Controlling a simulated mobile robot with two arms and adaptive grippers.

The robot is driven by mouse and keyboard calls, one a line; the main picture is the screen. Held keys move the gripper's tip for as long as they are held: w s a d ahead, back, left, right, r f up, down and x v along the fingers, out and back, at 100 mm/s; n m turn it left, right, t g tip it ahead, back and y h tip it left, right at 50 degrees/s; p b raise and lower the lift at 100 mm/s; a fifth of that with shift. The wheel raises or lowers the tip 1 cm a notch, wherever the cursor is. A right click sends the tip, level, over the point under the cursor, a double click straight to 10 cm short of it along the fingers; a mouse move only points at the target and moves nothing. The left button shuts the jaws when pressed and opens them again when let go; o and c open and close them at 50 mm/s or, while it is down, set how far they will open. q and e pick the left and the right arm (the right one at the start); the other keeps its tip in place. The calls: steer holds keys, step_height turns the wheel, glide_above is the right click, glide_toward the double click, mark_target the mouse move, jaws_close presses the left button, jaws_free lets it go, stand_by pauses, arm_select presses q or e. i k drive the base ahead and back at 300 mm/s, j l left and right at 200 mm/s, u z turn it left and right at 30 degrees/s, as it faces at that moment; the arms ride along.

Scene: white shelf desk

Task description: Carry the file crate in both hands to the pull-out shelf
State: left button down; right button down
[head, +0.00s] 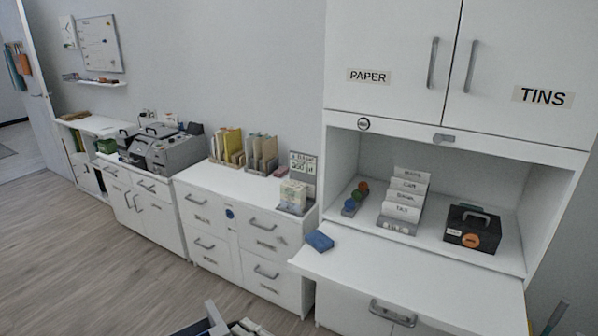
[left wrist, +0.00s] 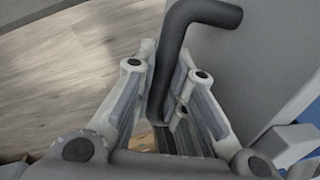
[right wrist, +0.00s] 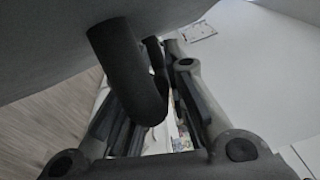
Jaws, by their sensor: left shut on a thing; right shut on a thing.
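The file crate shows only in part at the bottom edge of the head view, where a grey piece (head: 215,317) and pale file tops (head: 246,328) stick up. In the left wrist view my left gripper (left wrist: 165,92) is shut on a dark bent handle (left wrist: 178,55) beside the crate's grey wall (left wrist: 265,55). In the right wrist view my right gripper (right wrist: 155,85) is shut on another dark handle (right wrist: 122,65) below a grey wall (right wrist: 60,40). The pull-out shelf (head: 420,285) is a white board, extended under the cabinet niche. The crate's underside is hidden.
A blue block (head: 320,240) lies on the pull-out shelf's left corner. Behind it stand a card sorter (head: 405,200), a black box (head: 472,230) and coloured round items (head: 355,198). White drawer units (head: 245,235) line the wall. The wooden floor (head: 100,250) at left is clear.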

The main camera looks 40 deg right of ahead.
mark_target(420, 278)
steer(key=k+z, duration=0.1)
steer(key=z, duration=0.2)
steer(key=k+z, duration=0.15)
steer(key=z, duration=1.15)
